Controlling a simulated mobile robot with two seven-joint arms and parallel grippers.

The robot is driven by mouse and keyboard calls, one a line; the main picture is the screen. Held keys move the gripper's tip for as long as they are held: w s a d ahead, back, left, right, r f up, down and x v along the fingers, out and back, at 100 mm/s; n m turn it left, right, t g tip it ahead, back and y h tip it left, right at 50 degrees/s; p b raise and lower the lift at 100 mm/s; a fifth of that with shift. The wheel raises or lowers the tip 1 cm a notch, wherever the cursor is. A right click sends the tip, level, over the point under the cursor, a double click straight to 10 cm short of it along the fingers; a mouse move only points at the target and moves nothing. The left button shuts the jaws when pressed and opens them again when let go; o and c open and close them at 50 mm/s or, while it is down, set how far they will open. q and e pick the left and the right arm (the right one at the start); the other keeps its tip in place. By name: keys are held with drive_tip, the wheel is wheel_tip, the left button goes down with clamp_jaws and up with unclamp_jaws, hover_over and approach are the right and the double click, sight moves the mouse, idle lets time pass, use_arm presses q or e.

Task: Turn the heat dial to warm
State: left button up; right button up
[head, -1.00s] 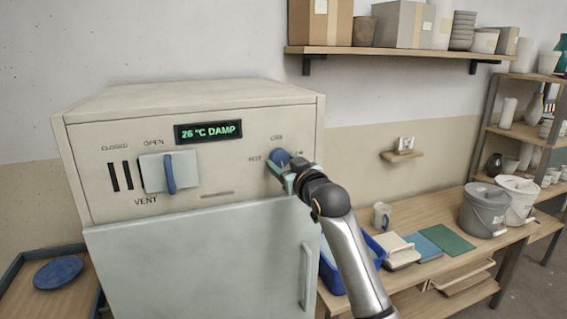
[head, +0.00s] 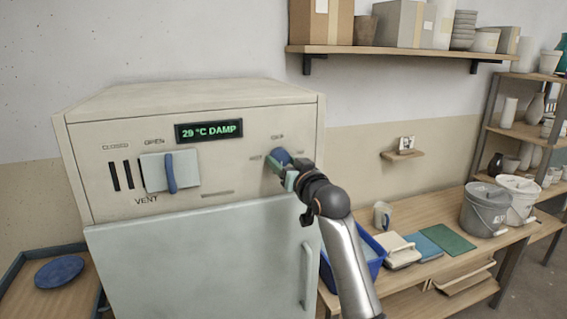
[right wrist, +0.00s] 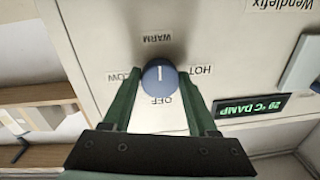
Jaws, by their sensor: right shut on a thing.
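The heat dial (head: 280,156) is a round blue knob on the right of the cabinet's (head: 190,105) front panel. My right gripper (head: 285,172) is shut on it and covers part of it in the head view. In the right wrist view, upside down, the green fingers of my right gripper (right wrist: 160,88) stand on either side of the dial (right wrist: 160,84). WARM, HOT, OFF and LOW labels surround it. Its white mark lies along the WARM–OFF line, apparently towards WARM. The display (head: 208,131) reads 29 °C DAMP. My left gripper is out of view.
A vent slider (head: 169,172) with a blue handle sits left of the dial, by the OPEN label. The cabinet door (head: 200,265) is shut.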

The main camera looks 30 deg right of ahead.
drive_tip(key=o, duration=1.4)
drive_tip(key=s, duration=0.4)
drive_tip(key=s+a+b, duration=0.1)
drive_tip(key=s, duration=0.3)
drive_tip(key=s+a+b, duration=0.1)
drive_tip(key=s, duration=0.3)
drive_tip(key=shift+s+a, duration=0.1)
drive_tip(key=shift+s, duration=0.05)
drive_tip(key=s+a+f+n+g+y, duration=0.1)
drive_tip(key=a+f+g, duration=0.15)
drive_tip(key=f, duration=0.75)
drive_tip(key=s+a+f+n+g+y, duration=0.15)
drive_tip(key=a+f, duration=0.25)
drive_tip(key=f, duration=0.7)
drive_tip(key=s+a+f+n+g+y, duration=0.1)
drive_tip(key=a+f, duration=0.2)
drive_tip(key=f, duration=0.7)
drive_tip(key=s+a+f+g, duration=0.1)
drive_tip(key=s+a+f, duration=0.2)
drive_tip(key=s+f, duration=0.3)
drive_tip(key=s+a+f+n+g+y, duration=0.1)
drive_tip(key=s+a+f, duration=0.3)
drive_tip(key=s+f, duration=0.2)
drive_tip(key=s+a+f+n+g+y, duration=0.1)
drive_tip(key=s+a+f, duration=0.2)
drive_tip(key=s+f, duration=0.3)
drive_tip(key=shift+s+a+f+g, duration=0.3)
drive_tip(key=shift+s+a+f, duration=0.05)
drive_tip(key=shift+s, duration=0.15)
